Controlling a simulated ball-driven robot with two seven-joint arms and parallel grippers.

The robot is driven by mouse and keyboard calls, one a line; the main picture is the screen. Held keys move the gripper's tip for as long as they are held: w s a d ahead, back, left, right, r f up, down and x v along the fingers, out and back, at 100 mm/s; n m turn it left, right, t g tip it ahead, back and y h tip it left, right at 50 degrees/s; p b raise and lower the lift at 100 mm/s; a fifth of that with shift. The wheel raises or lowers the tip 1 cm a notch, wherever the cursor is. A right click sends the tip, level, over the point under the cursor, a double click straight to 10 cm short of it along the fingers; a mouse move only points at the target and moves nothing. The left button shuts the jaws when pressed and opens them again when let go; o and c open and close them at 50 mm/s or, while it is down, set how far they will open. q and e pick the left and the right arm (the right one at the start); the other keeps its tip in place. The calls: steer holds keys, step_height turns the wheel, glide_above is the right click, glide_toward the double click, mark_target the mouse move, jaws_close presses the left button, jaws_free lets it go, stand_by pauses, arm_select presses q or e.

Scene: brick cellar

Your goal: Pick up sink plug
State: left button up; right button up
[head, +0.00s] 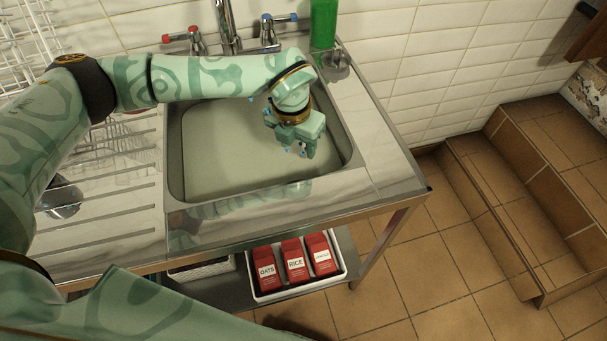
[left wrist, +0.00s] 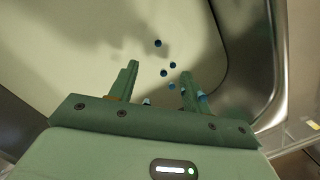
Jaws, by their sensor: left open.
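I cannot make out a sink plug for certain in either view. My left gripper (head: 301,147) reaches down into the right part of the steel sink (head: 347,150), with its fingers pointing down. In the left wrist view the left gripper (left wrist: 160,70) is open, its two fingers apart. Several small blue pieces (left wrist: 172,65) show between and beyond the fingers, over the pale sink bottom. One lies close to the right finger. The gripper hides part of the sink bottom in the head view. My right gripper is not in view.
A tap (head: 228,25) with a red handle (head: 181,37) and a blue handle (head: 279,18) stands behind the sink. A green bottle (head: 323,24) stands at the back right. A white tray (head: 253,285) with red packets sits on the lower shelf. Tiled steps are at right.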

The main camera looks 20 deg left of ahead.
mark_target(302, 166)
arm_select(q)
steer(key=f, duration=0.1)
steer(key=f+b, duration=0.1)
steer(key=f, duration=0.3)
steer(key=shift+w+d+f, duration=0.1)
steer(key=shift+w+f, duration=0.1)
steer(key=shift+w, duration=0.15)
steer(key=f+b, duration=0.2)
steer(key=f, duration=0.1)
steer(key=w+f+b, duration=0.1)
steer(key=f, duration=0.1)
steer(key=shift+d+f, duration=0.15)
steer(key=shift+d, duration=0.05)
steer(key=shift+r, duration=0.2)
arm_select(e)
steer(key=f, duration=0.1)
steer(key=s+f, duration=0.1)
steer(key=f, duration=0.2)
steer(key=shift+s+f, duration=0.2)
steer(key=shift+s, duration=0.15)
arm_select(q)
jaws_close()
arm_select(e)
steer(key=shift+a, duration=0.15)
